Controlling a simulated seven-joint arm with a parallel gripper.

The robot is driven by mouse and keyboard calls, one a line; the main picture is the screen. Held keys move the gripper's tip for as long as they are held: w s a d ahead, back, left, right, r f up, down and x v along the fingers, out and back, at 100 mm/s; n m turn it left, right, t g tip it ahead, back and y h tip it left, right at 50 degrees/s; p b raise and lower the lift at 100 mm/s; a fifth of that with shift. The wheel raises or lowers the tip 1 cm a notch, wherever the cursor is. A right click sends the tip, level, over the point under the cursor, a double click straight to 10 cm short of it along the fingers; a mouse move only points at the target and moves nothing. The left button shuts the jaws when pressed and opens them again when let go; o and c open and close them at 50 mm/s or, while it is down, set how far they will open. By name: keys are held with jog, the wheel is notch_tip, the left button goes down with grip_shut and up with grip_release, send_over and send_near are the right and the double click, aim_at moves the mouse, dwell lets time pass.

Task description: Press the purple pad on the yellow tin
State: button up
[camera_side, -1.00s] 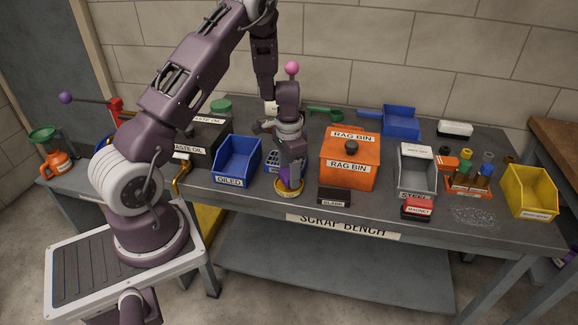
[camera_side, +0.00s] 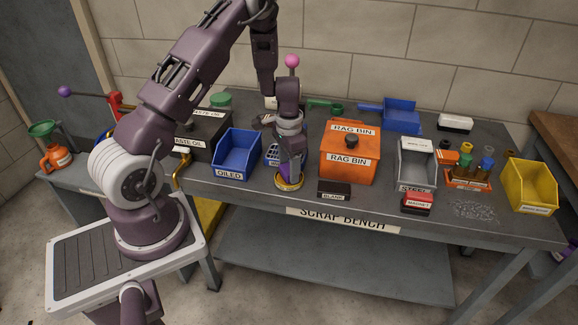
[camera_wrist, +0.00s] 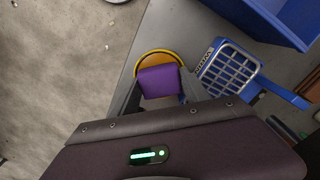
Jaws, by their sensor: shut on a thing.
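The yellow tin (camera_side: 289,186) is a low round dish on the bench's front edge, left of the orange rag bin. It also shows in the wrist view as a yellow rim (camera_wrist: 141,66) around a brown-orange inside. The purple pad (camera_wrist: 160,81) is a small block lying over the tin in the wrist view; in the side view (camera_side: 286,171) it is largely hidden by my fingers. My gripper (camera_side: 290,174) points down over the tin and is shut on the purple pad. The pad appears down at the tin; whether it touches the tin's inside is hard to tell.
The orange rag bin (camera_side: 348,165) stands close on the right, and a small dark box (camera_side: 334,190) sits in front. The bench's front edge is near.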

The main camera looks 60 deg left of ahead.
jog(key=shift+f, duration=0.2)
jog(key=o, duration=1.3)
jog(key=shift+c, duration=0.6)
jog(key=shift+c, duration=1.3)
jog(key=shift+r, duration=0.15)
jog(key=c, duration=1.2)
